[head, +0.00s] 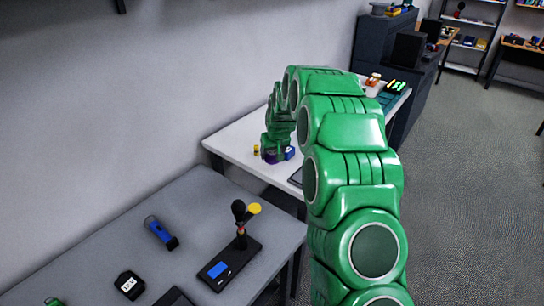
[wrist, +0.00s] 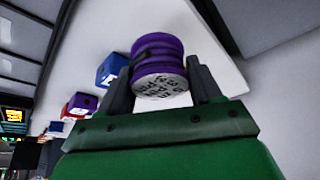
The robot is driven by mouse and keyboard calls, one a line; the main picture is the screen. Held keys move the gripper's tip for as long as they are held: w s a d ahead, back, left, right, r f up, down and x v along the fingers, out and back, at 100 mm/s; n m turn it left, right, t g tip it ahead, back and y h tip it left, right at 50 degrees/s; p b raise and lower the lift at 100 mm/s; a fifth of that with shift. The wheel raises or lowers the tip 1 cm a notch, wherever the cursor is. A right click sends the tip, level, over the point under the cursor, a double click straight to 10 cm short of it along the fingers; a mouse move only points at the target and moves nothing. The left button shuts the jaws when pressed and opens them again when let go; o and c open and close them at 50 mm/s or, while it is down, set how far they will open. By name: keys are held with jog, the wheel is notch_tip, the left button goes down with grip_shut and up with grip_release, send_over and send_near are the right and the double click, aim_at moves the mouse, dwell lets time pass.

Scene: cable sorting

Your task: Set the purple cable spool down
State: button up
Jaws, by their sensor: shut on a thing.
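The purple cable spool (wrist: 157,58) is a short cylinder with a pale marked end face, held between the two fingers of my gripper (wrist: 162,88) in the wrist view. In the head view, my green arm reaches out over the white table (head: 232,142), and the purple spool (head: 270,157) shows small and dark just under my gripper (head: 272,151). The spool is at or close to the tabletop; I cannot tell whether it touches. My fingers are shut on its sides. My arm hides part of the table.
A blue box (head: 290,153) stands close right of the spool; it also shows in the wrist view (wrist: 111,69). A small yellow thing (head: 256,150) is left of it. A grey table (head: 200,195) in front holds a blue flashlight (head: 161,232) and a black stand (head: 231,264).

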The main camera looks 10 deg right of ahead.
aim_at(273, 154)
jog(key=s+r, duration=0.4)
jog(key=r, duration=0.1)
jog(key=shift+s+d, duration=0.1)
jog(key=s+r, duration=0.3)
jog(key=s, duration=0.4)
jog(key=s+a+f+n+g+y, duration=0.2)
jog(key=s+a+f+n+g, duration=0.15)
jog(key=a+f+n, duration=0.5)
jog(key=s+a+f+n+g+y, duration=0.2)
jog(key=s+a+f+n, duration=0.3)
jog(key=a+n, duration=0.65)
jog(key=shift+a+f+m, duration=0.2)
jog(key=shift+f+m, duration=0.15)
jog(key=shift+f, duration=1.25)
jog(key=shift+a+f+m, duration=0.15)
jog(key=shift+f+m, duration=0.15)
jog(key=shift+f, duration=1.35)
jog(key=shift+a+f+m, duration=0.2)
jog(key=shift+f+m, duration=0.15)
jog(key=shift+f, duration=1.25)
jog(key=o, duration=1.2)
jog(key=shift+f, duration=0.1)
